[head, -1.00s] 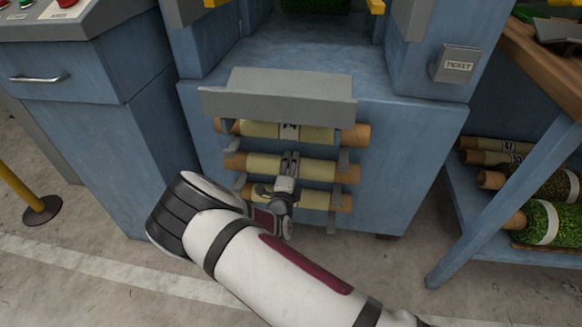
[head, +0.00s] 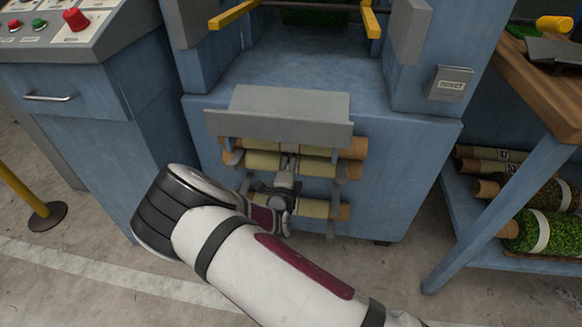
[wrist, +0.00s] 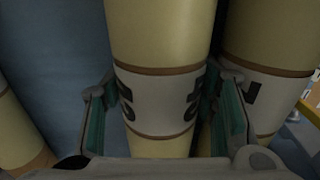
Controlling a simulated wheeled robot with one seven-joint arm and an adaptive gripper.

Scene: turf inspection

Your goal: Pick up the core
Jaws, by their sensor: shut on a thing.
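Several pale yellow cores with tan ends lie level, one above another, at the rack on the front of a blue cabinet. My gripper (head: 289,162) is shut on the middle core (head: 318,167). It grips this core near its middle, just under the top core (head: 262,145). The bottom core (head: 313,208) lies lower, partly behind my gripper. In the wrist view, the held core (wrist: 160,50) passes between the two fingers, its white label with dark, partly hidden marks between the pads. A neighbouring labelled core is close beside the right finger.
A grey sloped plate (head: 285,105) overhangs the cores, and grey brackets (head: 333,195) flank them. At right, a bench shelf holds more rolls, some turf-covered (head: 545,232). A control desk (head: 80,35) and a yellow post (head: 20,192) stand at left. The floor in front is open.

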